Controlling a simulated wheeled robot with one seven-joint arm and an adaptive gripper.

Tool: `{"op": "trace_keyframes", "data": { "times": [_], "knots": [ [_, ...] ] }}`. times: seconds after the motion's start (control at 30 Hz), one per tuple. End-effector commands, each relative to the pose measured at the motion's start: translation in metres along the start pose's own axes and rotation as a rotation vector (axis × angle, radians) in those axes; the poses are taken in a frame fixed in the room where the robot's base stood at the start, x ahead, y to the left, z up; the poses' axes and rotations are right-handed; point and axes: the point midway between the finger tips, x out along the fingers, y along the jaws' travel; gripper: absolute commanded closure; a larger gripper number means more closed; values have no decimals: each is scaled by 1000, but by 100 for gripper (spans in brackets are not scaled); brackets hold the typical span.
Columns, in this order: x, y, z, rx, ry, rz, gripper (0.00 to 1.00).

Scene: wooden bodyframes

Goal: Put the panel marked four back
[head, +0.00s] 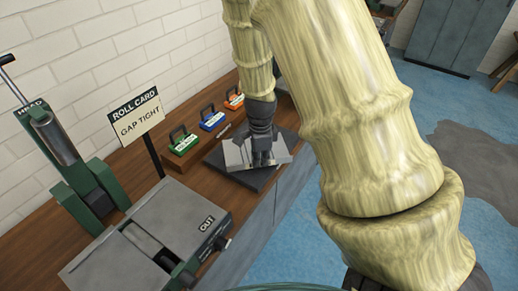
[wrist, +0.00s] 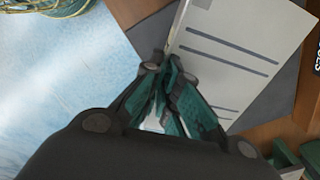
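My gripper (head: 262,161) points down over a pale flat plate (head: 240,154) lying on a dark slab on the wooden bench. In the wrist view, the fingers of my gripper (wrist: 166,66) come together at the tips, at the left edge of the pale plate (wrist: 235,58). Grey lines and a grey block mark its face. I cannot tell whether the tips touch the plate or pinch its edge. No panel with a readable four shows in either view.
Green (head: 183,141), blue (head: 212,118) and orange (head: 233,99) handled boxes stand along the wall. A grey machine marked OUT (head: 160,220), a ROLL CARD sign (head: 137,115) and a green lever press (head: 75,160) stand left. Blue floor lies right of the bench.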

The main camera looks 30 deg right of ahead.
Motion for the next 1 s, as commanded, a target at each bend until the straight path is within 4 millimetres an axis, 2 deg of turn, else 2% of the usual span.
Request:
{"op": "trace_keyframes", "data": {
  "times": [0.2,0.37,0.63,0.9,1.0],
  "knots": [
    [2,-42,-9,2,0,-1,100],
    [5,-59,-12,3,0,-1,100],
    [8,-73,-15,3,0,0,100],
    [38,-70,-14,3,-1,2,100],
    [42,-71,-14,3,-1,0,100]
  ]
}}
